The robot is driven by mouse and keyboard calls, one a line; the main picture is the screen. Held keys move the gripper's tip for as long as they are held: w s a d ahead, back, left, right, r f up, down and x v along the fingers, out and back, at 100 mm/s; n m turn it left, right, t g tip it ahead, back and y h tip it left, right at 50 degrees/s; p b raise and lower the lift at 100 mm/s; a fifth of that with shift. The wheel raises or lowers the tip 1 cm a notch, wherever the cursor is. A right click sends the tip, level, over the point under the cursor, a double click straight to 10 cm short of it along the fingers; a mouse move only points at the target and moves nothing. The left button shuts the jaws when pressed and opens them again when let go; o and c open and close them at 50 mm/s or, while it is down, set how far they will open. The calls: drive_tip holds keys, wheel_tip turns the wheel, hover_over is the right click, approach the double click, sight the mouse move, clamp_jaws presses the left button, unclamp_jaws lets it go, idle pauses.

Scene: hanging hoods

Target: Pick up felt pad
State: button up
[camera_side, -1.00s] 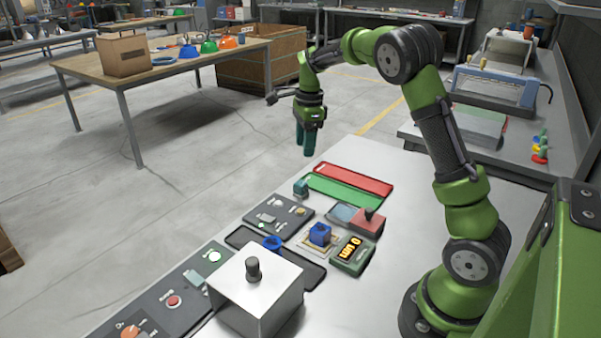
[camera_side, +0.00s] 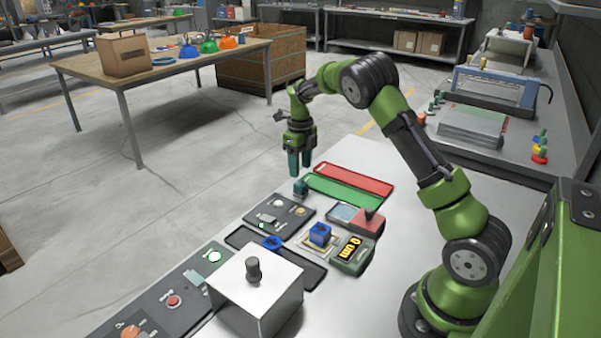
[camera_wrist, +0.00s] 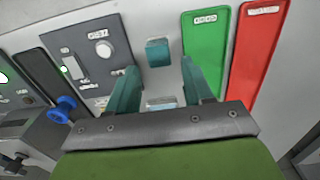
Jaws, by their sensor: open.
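A small teal block (camera_side: 300,187), which looks like the felt pad, sits on the grey table at the near end of the green tray. In the wrist view this teal block (camera_wrist: 158,52) lies between the panel and the green tray, just beyond the gap between my fingertips. My gripper (camera_side: 299,172) points down, open and empty, above and slightly behind the block in the side view. In the wrist view my gripper (camera_wrist: 160,68) shows two teal fingers spread apart. Nothing is between them at their height, and they are apart from the block.
The green tray (camera_side: 343,191) and red tray (camera_side: 354,179) lie beside the block. A dark panel (camera_side: 268,228) is on its other side. A blue block (camera_side: 320,234), a display box (camera_side: 352,255) and a white box with a knob (camera_side: 256,295) stand nearer the camera.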

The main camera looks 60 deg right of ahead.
sight(300, 183)
drive_tip(key=shift+s+a+f, duration=0.1)
drive_tip(key=shift+f, duration=1.65)
drive_tip(key=shift+s+a+f, duration=0.1)
drive_tip(key=shift+f, duration=1.65)
drive_tip(key=c, duration=0.8)
drive_tip(key=shift+o, duration=0.2)
drive_tip(key=shift+r, duration=0.1)
drive_tip(key=shift+w+r, duration=0.1)
drive_tip(key=shift+r, duration=0.5)
wheel_tip(300, 183, up, 3)
drive_tip(key=shift+f, duration=0.15)
drive_tip(key=s+a, duration=0.2)
drive_tip(key=s, duration=0.3)
drive_tip(key=s+a, duration=0.2)
drive_tip(key=s, duration=0.3)
drive_tip(key=s+a+r, duration=0.1)
drive_tip(key=s+a, duration=0.1)
drive_tip(key=s, duration=0.3)
